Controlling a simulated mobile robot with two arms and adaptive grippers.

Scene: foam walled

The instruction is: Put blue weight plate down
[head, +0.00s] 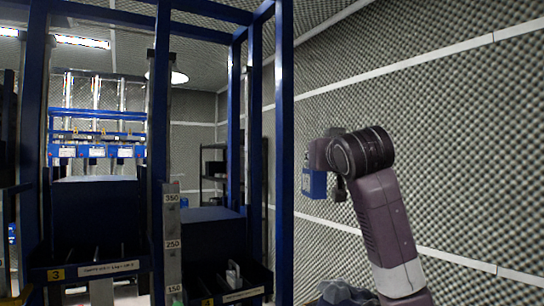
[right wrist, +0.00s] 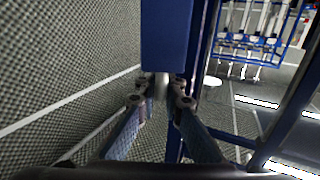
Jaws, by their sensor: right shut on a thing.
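The blue weight plate (head: 314,184) hangs upright at my right gripper (head: 333,170), in front of the foam wall in the head view. In the right wrist view the plate (right wrist: 165,38) is a plain blue block at the top centre. The right gripper's fingers (right wrist: 160,92) are closed on a narrow light part at its near end. The plate is clear of the blue frame in the head view. Part of the plate is hidden behind the gripper.
A tall blue metal frame (head: 285,150) stands left of the plate. Labelled dark bins (head: 95,270) and a height scale (head: 172,245) are low in it. Foam wall (head: 450,130) with white strips fills the right. A dark shelf (head: 212,170) stands behind.

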